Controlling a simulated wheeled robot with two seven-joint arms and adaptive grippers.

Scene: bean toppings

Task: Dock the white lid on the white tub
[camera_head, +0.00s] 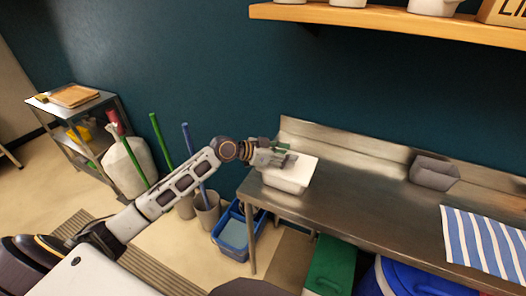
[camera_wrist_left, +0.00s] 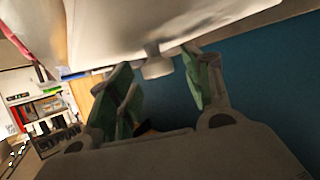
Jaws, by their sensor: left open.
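The white tub (camera_head: 287,184) stands at the left end of the steel table. The white lid (camera_head: 306,168) lies over its top, looking roughly level; I cannot tell whether it is fully seated all round. My left gripper (camera_head: 284,159) is just above the lid and hides part of it. My right gripper is not in view.
The steel table (camera_head: 350,190) has bare room right of the tub. A grey bin (camera_head: 434,173) and a striped cloth (camera_head: 485,240) lie farther right. A wooden shelf (camera_head: 390,24) overhangs the back. A blue bucket (camera_head: 232,232) stands on the floor at left.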

